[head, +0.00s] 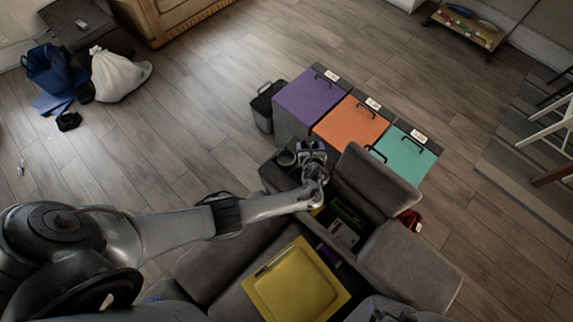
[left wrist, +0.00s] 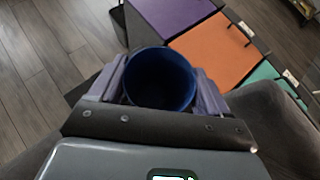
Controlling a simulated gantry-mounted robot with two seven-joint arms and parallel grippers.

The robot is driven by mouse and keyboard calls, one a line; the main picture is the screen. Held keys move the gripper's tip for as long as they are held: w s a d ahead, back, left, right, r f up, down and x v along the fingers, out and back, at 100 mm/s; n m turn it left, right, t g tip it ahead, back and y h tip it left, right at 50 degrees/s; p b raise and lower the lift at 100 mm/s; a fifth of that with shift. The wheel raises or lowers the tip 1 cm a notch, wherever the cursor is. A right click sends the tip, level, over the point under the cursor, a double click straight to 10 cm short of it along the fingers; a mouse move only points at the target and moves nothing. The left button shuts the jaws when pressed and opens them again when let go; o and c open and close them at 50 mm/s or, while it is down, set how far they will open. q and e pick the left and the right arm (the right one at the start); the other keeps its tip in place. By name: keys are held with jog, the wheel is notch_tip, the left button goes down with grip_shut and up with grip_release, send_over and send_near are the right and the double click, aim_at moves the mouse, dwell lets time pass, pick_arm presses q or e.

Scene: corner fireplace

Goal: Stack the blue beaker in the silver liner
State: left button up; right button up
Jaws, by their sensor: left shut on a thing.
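My left gripper (head: 312,150) is shut on the blue beaker, with one finger on each side of it. The left wrist view looks down into the beaker (left wrist: 160,78), which is open at the top, dark blue inside and seems empty. In the head view the gripper mostly hides it. A round, grey-rimmed opening (head: 286,158), which looks like the silver liner, is in the dark console just left of the gripper. The beaker is beside it, not in it. I cannot tell the beaker's height above the console. My right gripper is not clearly in view.
Purple (head: 309,96), orange (head: 351,124) and teal (head: 405,154) lidded bins stand behind the console. An open compartment (head: 346,222) with raised grey lids is to the right. A yellow tray (head: 295,285) lies on the seat. A dark bin (head: 263,105) stands behind left.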

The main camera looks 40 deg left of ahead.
pick_arm(q)
jog(key=shift+s+d+f+b, duration=0.2)
jog(key=shift+s+d+f, duration=0.1)
jog(key=shift+f, duration=0.3)
jog(key=shift+s+d+f+b, duration=0.15)
jog(key=shift+s+f, duration=0.1)
jog(key=shift+f, duration=0.3)
jog(key=a+f+b, duration=0.6)
jog(key=a+f, duration=0.5)
jog(key=shift+s, duration=0.2)
jog(key=shift+f+b, duration=0.6)
jog(key=shift+b, duration=0.1)
jog(key=o, duration=1.1)
jog(key=shift+r, duration=0.2)
